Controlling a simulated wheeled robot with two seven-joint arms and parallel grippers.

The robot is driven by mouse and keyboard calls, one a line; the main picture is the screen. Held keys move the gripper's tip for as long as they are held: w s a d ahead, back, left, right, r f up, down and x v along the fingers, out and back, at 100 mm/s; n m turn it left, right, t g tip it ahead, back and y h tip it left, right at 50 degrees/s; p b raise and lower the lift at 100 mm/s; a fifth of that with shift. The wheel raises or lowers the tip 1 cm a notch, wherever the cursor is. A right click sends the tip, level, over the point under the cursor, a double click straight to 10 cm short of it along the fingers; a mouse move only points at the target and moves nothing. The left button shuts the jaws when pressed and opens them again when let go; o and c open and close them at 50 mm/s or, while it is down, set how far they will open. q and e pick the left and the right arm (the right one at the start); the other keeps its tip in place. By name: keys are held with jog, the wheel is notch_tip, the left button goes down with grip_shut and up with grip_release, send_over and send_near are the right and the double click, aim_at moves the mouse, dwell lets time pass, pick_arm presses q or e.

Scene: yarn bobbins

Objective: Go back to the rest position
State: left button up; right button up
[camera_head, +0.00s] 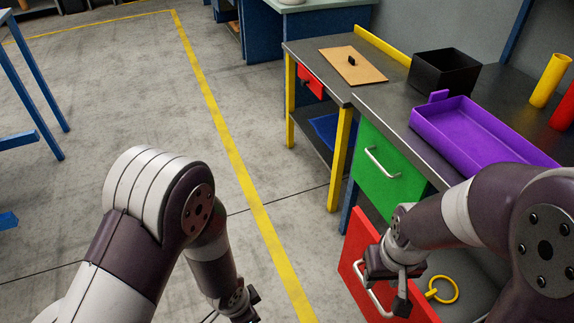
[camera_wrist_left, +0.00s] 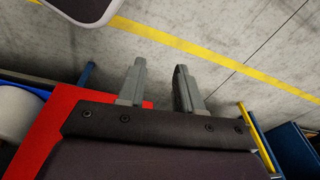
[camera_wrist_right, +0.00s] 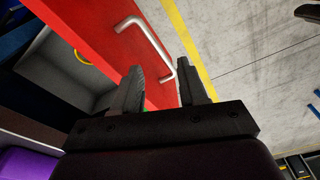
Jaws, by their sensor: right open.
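My right gripper (camera_head: 387,286) is open and empty at the front of the pulled-out red drawer (camera_head: 358,235), close to its silver handle (camera_head: 372,294). In the right wrist view the handle (camera_wrist_right: 149,40) shows just past and between the open fingers (camera_wrist_right: 159,66); I cannot tell if they touch it. My left gripper (camera_head: 240,303) hangs low over the floor at the bottom of the head view, clear of the bench. The left wrist view shows its fingers (camera_wrist_left: 160,66) apart with nothing between them.
A yellow ring (camera_head: 443,290) shows in the open drawer. The green drawer (camera_head: 385,172) above is shut. The bench holds a purple tray (camera_head: 425,120), black bin (camera_head: 443,73), brown board (camera_head: 352,66) and yellow cylinder (camera_head: 550,80). Open floor (camera_head: 120,100) lies left.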

pick_arm(q)
jog(key=a+r+n+y, duration=0.1)
jog(key=a+r+n, duration=0.7)
jog(key=r+n, duration=0.5)
notch_tip(320, 180, up, 21)
jog(key=a+m+p, duration=0.1)
jog(key=p, duration=1.8)
jog(key=shift+w+f+m, duration=0.15)
jog(key=shift+w+m, duration=0.25)
jog(key=shift+w, duration=0.05)
jog(key=shift+a, duration=0.1)
